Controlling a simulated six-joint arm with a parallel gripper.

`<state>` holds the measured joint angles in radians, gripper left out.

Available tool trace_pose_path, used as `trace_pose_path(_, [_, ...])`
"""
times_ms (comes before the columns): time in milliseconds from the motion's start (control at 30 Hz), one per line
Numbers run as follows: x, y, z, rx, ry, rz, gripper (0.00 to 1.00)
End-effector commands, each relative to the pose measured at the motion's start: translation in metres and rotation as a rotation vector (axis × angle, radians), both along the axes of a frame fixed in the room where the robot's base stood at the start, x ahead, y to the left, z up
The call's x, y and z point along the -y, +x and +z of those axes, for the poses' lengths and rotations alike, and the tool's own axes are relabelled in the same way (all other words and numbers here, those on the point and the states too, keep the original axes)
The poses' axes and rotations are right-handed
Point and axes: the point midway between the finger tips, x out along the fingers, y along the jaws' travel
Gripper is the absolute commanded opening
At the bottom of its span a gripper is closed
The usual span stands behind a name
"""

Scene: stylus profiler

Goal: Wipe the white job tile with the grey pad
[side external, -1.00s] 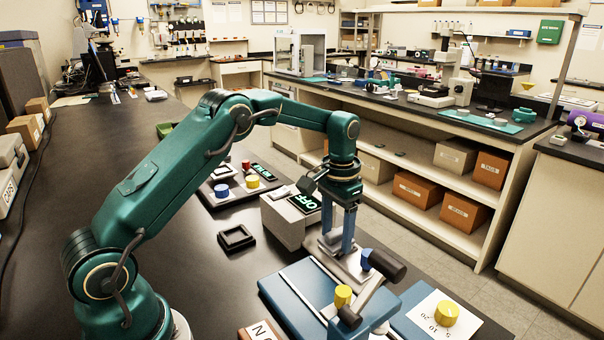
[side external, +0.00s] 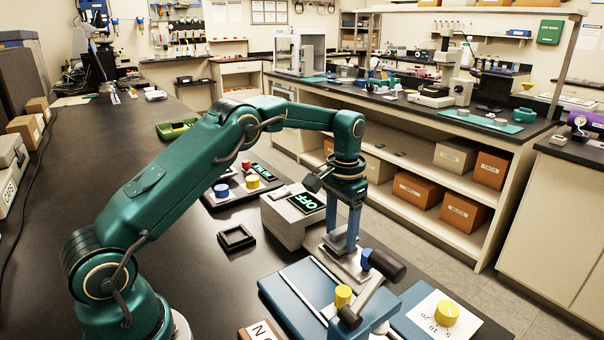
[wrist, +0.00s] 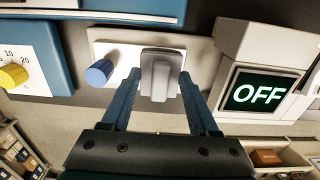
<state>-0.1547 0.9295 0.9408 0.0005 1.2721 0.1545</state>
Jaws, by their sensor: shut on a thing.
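My gripper (wrist: 160,82) points down over a light plate, with its two blue fingers on either side of the grey pad (wrist: 161,65). The pad has a raised grip, and the fingers are shut on it. A white tile (wrist: 123,52) shows beside and partly under the pad; I cannot tell whether they touch. A blue knob (wrist: 99,72) stands left of the pad. In the side view my gripper (side external: 343,246) is low over the plate (side external: 326,262), and its fingers hide much of the tile and pad.
A grey box with a lit OFF display (side external: 307,202) stands close beside my gripper. In front are a blue fixture (side external: 283,293) with a dark-ended lever (side external: 384,264) and a yellow-knob dial (side external: 446,314).

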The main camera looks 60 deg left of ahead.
Motion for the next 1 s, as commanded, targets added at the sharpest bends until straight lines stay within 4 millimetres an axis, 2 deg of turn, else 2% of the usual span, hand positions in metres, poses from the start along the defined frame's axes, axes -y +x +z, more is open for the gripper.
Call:
trace_pose_path(700, [0.0, 0.001, 0.053, 0.003, 0.0, 0.0, 0.0])
trace_pose_path(1000, [0.0, 0.0, 0.06, 0.001, 0.0, 0.0, 0.0])
